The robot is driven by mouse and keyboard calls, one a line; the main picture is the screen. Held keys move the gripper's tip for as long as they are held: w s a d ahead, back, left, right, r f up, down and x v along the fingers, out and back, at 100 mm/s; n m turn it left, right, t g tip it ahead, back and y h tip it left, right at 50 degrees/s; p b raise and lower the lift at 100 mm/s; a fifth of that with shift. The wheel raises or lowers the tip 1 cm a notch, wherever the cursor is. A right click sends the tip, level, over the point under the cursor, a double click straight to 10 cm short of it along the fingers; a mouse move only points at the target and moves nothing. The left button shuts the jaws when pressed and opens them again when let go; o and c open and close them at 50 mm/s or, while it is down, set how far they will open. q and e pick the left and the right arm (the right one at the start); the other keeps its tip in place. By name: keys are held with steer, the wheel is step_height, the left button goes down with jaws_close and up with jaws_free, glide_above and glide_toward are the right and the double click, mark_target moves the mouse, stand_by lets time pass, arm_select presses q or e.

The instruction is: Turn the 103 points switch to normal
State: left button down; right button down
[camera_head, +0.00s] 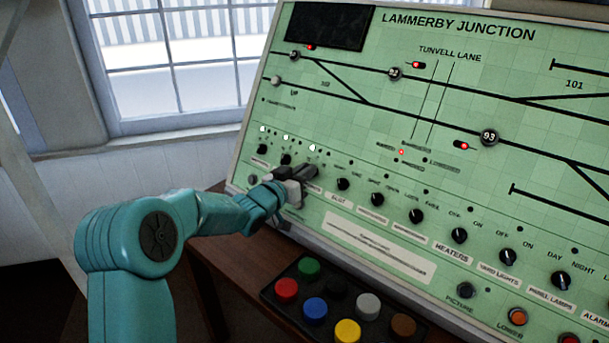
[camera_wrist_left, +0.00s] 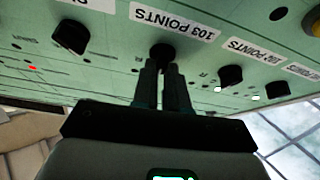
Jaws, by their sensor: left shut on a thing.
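The 103 points switch (camera_wrist_left: 162,51) is a black rotary knob on the green panel. It shows upside down in the left wrist view, with its white "103 POINTS" label (camera_wrist_left: 172,22) beside it. My left gripper (camera_wrist_left: 164,68) is shut on this knob, one finger on each side. The fingers cover part of the knob, so I cannot read which way it points. In the head view my left gripper (camera_head: 304,175) is at the panel's lower left and hides the knob. My right gripper is in neither view.
Neighbouring knobs sit close by, one left (camera_head: 286,159) and one right (camera_head: 343,184). The green panel (camera_head: 330,120) carries a track diagram above. A black tray (camera_head: 327,291) of coloured round pieces lies below the panel. A window (camera_head: 185,60) is behind.

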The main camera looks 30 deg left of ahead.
arm_select(q)
steer(key=n+y+b, duration=0.2)
steer(key=n+b, duration=0.1)
steer(key=n, duration=0.1)
steer(key=shift+f, duration=0.2)
steer(key=n, duration=0.1)
steer(key=n+g+y+b, duration=0.1)
steer(key=n, duration=0.1)
steer(key=shift+d+r+y, duration=0.1)
steer(key=shift+r+y, duration=0.05)
steer(key=shift+y, duration=0.15)
steer(key=shift+r+n+g+y, duration=0.1)
steer(key=shift+n+g+y, duration=0.3)
steer(key=shift+n, duration=1.1)
steer(key=c, duration=1.2)
jaws_free()
steer(key=shift+o, duration=0.2)
steer(key=v, duration=1.6)
steer(key=shift+d+b, duration=0.2)
steer(key=shift+b, duration=0.2)
steer(key=shift+s+r, duration=0.1)
steer(key=shift+r, duration=0.1)
